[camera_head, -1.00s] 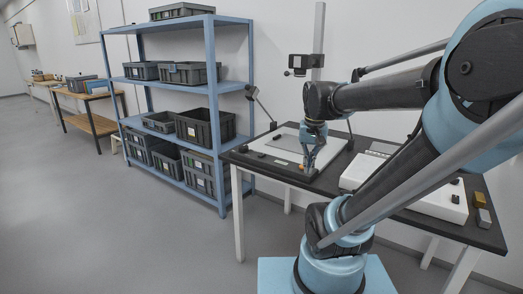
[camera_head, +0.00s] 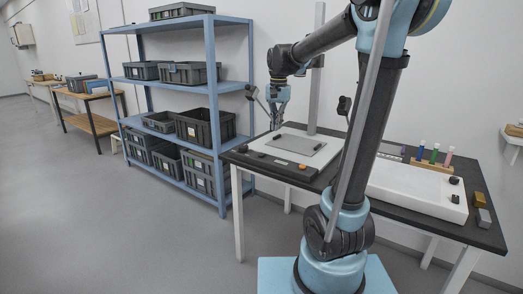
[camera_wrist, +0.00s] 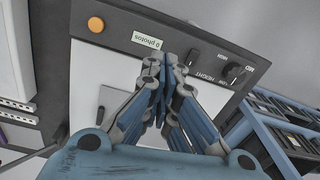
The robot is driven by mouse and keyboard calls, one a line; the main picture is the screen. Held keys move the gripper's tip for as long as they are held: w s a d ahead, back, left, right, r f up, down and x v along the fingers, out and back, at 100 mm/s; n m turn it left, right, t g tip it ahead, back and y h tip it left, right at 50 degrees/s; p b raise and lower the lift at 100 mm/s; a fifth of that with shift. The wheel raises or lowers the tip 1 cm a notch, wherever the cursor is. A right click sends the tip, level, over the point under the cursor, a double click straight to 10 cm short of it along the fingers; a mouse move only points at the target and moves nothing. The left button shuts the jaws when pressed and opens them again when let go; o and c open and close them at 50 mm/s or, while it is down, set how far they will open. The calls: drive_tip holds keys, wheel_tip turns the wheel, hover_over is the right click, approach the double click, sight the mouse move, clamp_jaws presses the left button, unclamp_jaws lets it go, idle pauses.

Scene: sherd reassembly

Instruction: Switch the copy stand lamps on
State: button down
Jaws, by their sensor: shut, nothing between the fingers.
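The copy stand (camera_head: 262,148) stands on the dark table, with a pale board and an upright column (camera_head: 315,85). One lamp head (camera_head: 249,92) is at its left and another (camera_head: 344,105) at its right; whether they are lit I cannot tell. Its front panel carries an orange button (camera_wrist: 95,24), a "0 photos" label (camera_wrist: 147,41) and two black knobs, one near "HEIGHT" (camera_wrist: 192,57) and one farther right (camera_wrist: 232,73). My gripper (camera_head: 274,123) is shut and empty above the board's left part. In the wrist view its fingertips (camera_wrist: 160,62) appear near the label and nearer knob.
A grey card (camera_head: 298,145) lies on the board. To the right are a white slab (camera_head: 405,188), a rack of coloured tubes (camera_head: 433,158) and small blocks (camera_head: 482,210). A blue shelf with grey bins (camera_head: 205,125) stands close behind left. The floor at left is clear.

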drive_tip(key=m, duration=0.2)
hover_over(262, 154)
drive_tip(key=shift+w+r+g, duration=0.15)
drive_tip(key=shift+w+g, duration=0.05)
drive_tip(key=shift+g, duration=0.1)
wheel_tip(262, 154, down, 14)
drive_tip(key=shift+s, duration=0.1)
idle(0.6)
